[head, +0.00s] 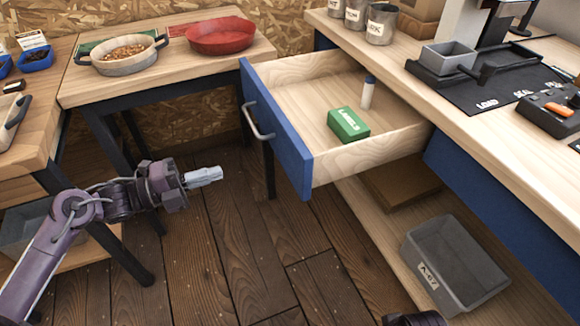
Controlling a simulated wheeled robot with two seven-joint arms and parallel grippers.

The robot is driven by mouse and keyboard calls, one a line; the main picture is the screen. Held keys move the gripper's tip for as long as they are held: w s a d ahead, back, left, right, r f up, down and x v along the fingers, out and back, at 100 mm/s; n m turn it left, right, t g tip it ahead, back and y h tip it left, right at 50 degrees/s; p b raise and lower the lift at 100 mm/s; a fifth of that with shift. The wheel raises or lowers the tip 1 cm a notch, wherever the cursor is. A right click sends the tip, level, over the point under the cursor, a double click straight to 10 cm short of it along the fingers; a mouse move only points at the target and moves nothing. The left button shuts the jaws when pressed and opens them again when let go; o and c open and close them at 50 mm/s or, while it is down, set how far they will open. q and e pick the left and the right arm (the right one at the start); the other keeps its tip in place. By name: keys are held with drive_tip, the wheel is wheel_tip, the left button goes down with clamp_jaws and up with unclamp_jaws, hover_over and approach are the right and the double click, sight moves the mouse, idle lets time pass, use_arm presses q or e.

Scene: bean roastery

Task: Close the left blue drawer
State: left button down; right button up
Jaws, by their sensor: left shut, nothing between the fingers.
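The left blue drawer (278,128) is pulled well out from under the wooden counter at the right. Its blue front has a grey bar handle (257,122) and faces left. Inside lie a green box (348,125) with a label and a small white bottle with a dark cap (368,92). My left gripper (218,175) is shut and empty, to the left of the drawer front and apart from it. A dark part of my right arm (414,319) shows at the bottom edge; its fingers are out of view.
A side table (160,73) holds a pan of beans (123,54) and a red bowl (221,36). A grey bin (455,265) stands on the shelf under the counter (450,108). The plank floor (230,250) between is clear.

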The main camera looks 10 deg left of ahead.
sight(284, 153)
use_arm(q)
drive_tip(key=x, duration=1.3)
drive_tip(key=shift+w+d, duration=0.25)
drive_tip(key=shift+d, duration=0.05)
drive_tip(key=shift+w, duration=0.1)
